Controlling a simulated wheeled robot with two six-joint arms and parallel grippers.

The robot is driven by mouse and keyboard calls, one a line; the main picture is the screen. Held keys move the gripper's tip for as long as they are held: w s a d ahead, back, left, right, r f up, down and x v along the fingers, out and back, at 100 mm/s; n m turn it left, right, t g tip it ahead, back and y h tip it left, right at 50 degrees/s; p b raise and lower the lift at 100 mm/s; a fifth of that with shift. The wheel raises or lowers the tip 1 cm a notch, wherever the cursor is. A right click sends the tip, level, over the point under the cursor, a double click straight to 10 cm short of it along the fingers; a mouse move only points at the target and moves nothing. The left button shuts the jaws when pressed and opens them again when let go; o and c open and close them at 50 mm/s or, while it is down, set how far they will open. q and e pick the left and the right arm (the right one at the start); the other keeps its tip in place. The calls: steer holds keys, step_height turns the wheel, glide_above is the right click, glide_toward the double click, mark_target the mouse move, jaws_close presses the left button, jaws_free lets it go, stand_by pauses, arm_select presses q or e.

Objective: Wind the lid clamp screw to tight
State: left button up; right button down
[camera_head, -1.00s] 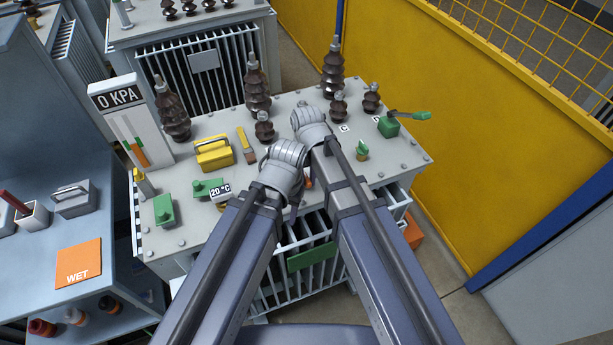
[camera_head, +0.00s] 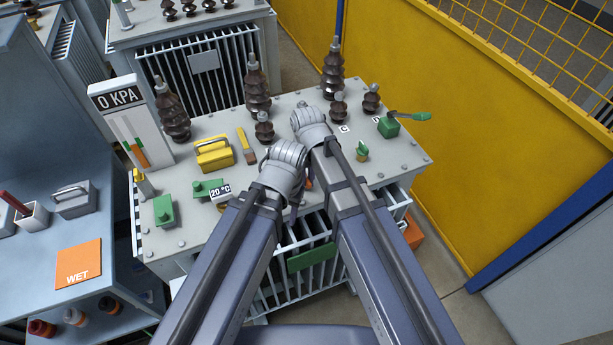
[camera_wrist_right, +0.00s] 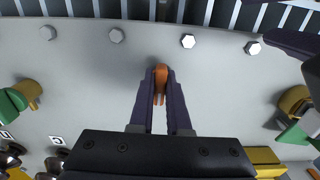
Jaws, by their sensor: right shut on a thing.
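In the right wrist view my right gripper (camera_wrist_right: 160,100) is shut on an upright orange piece (camera_wrist_right: 160,76), which I take to be the lid clamp screw's handle, at the grey lid (camera_wrist_right: 95,75) near its bolted edge. In the head view a small orange bit (camera_head: 309,184) shows between my two wrists; the screw's thread and seat are hidden. My left gripper is mostly hidden behind its own wrist in the head view; dark parts at the right edge of the wrist view may belong to it. Its jaws cannot be made out.
Brown ribbed bushings (camera_head: 257,85) stand along the lid. A yellow box (camera_head: 213,153), green valves (camera_head: 164,210) and a green-handled lever (camera_head: 390,126) are also on it. A gauge board (camera_head: 128,115) reads 0 KPA. A bench (camera_head: 40,255) is left; a yellow wall (camera_head: 470,140) is right.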

stand_by(0.5)
steer(key=m, duration=0.5)
steer(key=shift+m, duration=0.3)
steer(key=c, duration=1.3)
jaws_free()
steer(key=shift+m, duration=0.4)
steer(key=o, duration=0.5)
steer(key=shift+a, duration=0.1)
